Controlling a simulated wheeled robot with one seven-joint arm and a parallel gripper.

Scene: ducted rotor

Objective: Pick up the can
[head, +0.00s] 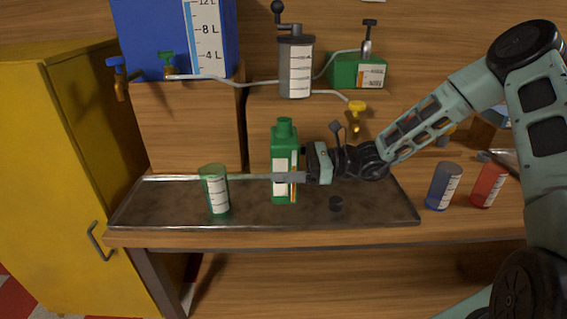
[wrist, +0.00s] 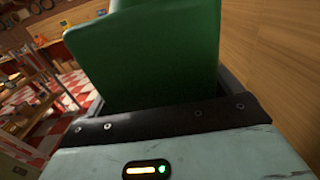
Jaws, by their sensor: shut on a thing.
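The can is a green bottle-shaped container (head: 284,145) with a narrow neck and a white label, upright over the metal tray (head: 370,208) in the head view. My gripper (head: 285,177) reaches it from the right and is shut on its lower part, with the fingers across the label. In the wrist view the green can (wrist: 150,55) fills the space between the jaws and hides most of the fingers. I cannot tell whether its base touches the tray.
Blue (head: 444,187) and red (head: 488,185) cups stand right of the tray. A yellow tap (head: 357,107) and hoses hang above.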

